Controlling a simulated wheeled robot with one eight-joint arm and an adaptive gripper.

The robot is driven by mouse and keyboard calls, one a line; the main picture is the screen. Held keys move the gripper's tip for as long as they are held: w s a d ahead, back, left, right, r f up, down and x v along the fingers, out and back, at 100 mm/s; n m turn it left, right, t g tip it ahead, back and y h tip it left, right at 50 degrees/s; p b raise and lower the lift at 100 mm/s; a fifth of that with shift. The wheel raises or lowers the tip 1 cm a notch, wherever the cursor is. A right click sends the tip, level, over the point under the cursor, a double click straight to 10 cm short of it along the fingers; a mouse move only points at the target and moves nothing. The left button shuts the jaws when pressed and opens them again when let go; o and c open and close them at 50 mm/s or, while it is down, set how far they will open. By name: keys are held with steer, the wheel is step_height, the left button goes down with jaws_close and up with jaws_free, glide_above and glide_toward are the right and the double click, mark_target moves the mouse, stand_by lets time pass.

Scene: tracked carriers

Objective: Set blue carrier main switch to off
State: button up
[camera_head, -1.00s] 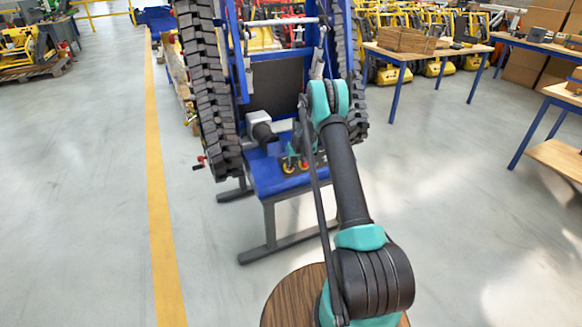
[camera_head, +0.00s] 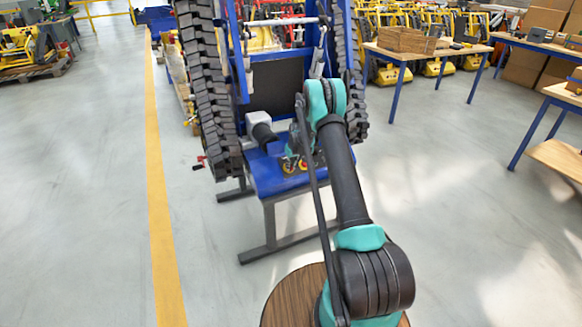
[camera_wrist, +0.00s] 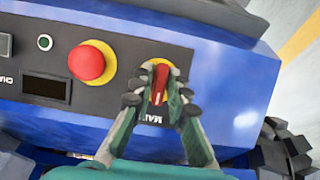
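The main switch (camera_wrist: 159,84) is a red knob on a yellow base, at the right end of the black control panel (camera_wrist: 118,62) in the wrist view. Its handle points up and down in that picture, and part of a "MAIN" label shows below it. My gripper (camera_wrist: 161,78) has one finger on each side of the red knob, and the fingers appear to be shut on it. The blue carrier (camera_head: 272,183) stands in front of me in the head view. My arm partly hides its panel there.
A red emergency button (camera_wrist: 87,63) on a yellow ring sits left of the switch. A small green button (camera_wrist: 45,42) and a dark display (camera_wrist: 47,88) are farther left. Black tracks (camera_head: 209,95) flank the carrier. Worktables (camera_head: 400,55) stand at the right, with open floor between.

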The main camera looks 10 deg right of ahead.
steer(key=shift+o, duration=1.2)
steer(key=shift+r, duration=0.1)
steer(key=v, duration=1.2)
steer(key=shift+s, duration=0.1)
steer(key=s+d+r+m, duration=0.1)
steer(key=s+r, duration=0.6)
steer(key=s, duration=0.5)
steer(key=s+d+r+m, duration=0.1)
steer(key=s+r, duration=0.6)
steer(key=s, duration=0.5)
steer(key=s+d+f+m+t+h, duration=0.1)
steer(key=s+f, duration=0.1)
steer(key=s, duration=2.6)
steer(key=shift+f+m, duration=0.25)
steer(key=shift+m, duration=0.05)
